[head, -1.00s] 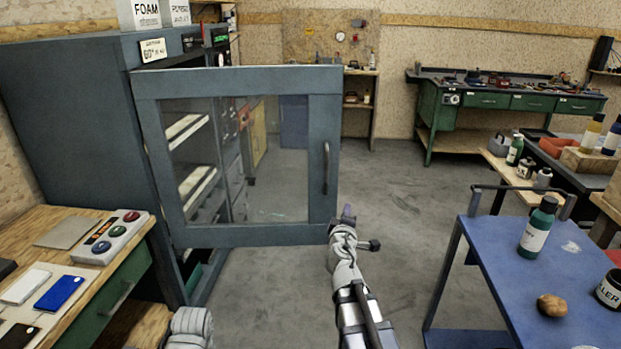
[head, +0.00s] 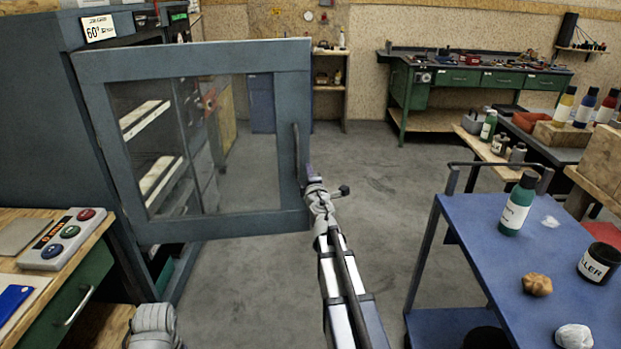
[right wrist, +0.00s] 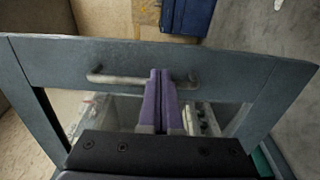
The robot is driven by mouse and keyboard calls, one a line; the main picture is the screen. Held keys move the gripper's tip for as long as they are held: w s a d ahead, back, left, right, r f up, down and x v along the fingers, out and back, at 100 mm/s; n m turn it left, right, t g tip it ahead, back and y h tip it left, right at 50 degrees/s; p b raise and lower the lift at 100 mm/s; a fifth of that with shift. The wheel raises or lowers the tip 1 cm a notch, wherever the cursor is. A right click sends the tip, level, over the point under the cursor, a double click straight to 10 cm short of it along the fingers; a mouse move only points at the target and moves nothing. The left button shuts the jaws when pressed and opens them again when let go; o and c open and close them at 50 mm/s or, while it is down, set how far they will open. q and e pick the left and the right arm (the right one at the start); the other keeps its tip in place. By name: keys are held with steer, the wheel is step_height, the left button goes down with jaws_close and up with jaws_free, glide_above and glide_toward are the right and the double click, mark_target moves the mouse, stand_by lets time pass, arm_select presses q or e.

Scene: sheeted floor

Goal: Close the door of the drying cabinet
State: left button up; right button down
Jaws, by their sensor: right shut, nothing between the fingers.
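The drying cabinet (head: 40,120) is the tall dark blue-grey box at the left. Its door (head: 190,228), a blue-grey frame around a clear pane, stands open, swung out across the view. The door's handle (head: 296,155) is an upright bar near its right edge. My right gripper (head: 309,175) is at the handle side of the door. In the right wrist view its purple fingers (right wrist: 160,75) are shut together and empty, overlapping the middle of the handle bar (right wrist: 118,79); I cannot tell whether they touch it. My left gripper is out of view; only a grey part of that arm shows.
A wooden-topped bench with a button box (head: 62,240) stands at the lower left. A blue cart (head: 480,255) with a green bottle (head: 517,203) and a jar stands at the right. Grey floor (head: 375,200) is clear between door and cart. A green workbench (head: 470,80) is at the back.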

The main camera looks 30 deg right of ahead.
mark_target(305, 156)
steer(key=x, duration=0.7)
steer(key=shift+w, duration=0.1)
